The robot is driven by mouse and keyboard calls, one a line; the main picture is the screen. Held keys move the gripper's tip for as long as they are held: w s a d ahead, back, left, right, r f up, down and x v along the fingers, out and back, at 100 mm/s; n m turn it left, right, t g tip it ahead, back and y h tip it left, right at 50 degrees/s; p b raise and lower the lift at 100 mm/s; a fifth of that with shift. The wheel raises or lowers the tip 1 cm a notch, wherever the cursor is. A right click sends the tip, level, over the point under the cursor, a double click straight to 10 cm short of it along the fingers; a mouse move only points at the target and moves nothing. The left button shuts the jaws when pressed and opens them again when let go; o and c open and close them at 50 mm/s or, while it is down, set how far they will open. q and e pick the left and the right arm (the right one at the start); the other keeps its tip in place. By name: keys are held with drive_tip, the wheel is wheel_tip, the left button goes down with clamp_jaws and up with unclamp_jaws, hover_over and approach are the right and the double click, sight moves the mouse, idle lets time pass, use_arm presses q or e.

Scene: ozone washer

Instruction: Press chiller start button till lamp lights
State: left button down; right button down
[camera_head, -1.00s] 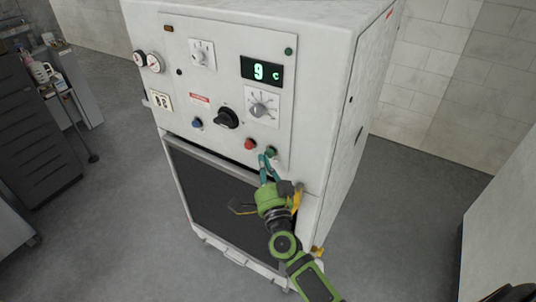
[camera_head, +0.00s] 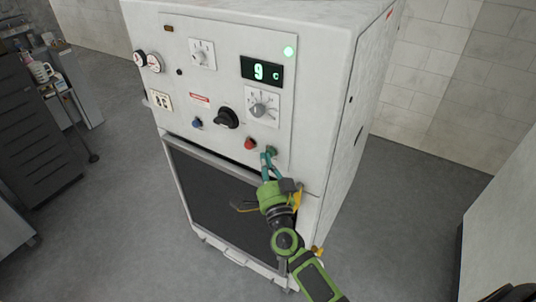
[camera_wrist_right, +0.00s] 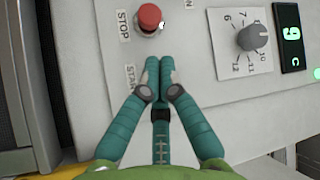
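The white chiller cabinet (camera_head: 330,150) stands in front of me. The lamp (camera_head: 289,51) at its panel's top right glows bright green; its glow also shows at the right edge of the wrist view (camera_wrist_right: 317,73). My right gripper (camera_head: 268,153) has its teal fingertips at the green start button (camera_head: 272,149), right of the red stop button (camera_head: 250,143). In the wrist view the fingertips (camera_wrist_right: 160,63) are together with nothing between them, beside the START label (camera_wrist_right: 129,75); they hide the button. Its press depth cannot be seen. My left gripper is out of view.
The display (camera_head: 262,70) reads 9 C. A rotary dial (camera_head: 258,109), a black knob (camera_head: 227,118) and a blue button (camera_head: 197,122) sit nearby on the panel. A dark drawer cabinet (camera_head: 40,150) stands at left. Open floor lies right of the chiller.

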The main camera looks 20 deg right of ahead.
drive_tip(key=shift+s+a+p, duration=0.3)
drive_tip(key=shift+s+a, duration=0.25)
drive_tip(key=shift+a, duration=0.1)
drive_tip(key=s+a, duration=0.1)
drive_tip(key=a, duration=0.1)
drive_tip(key=s+a+p, duration=0.1)
drive_tip(key=s+a, duration=0.1)
idle(0.5)
idle(0.6)
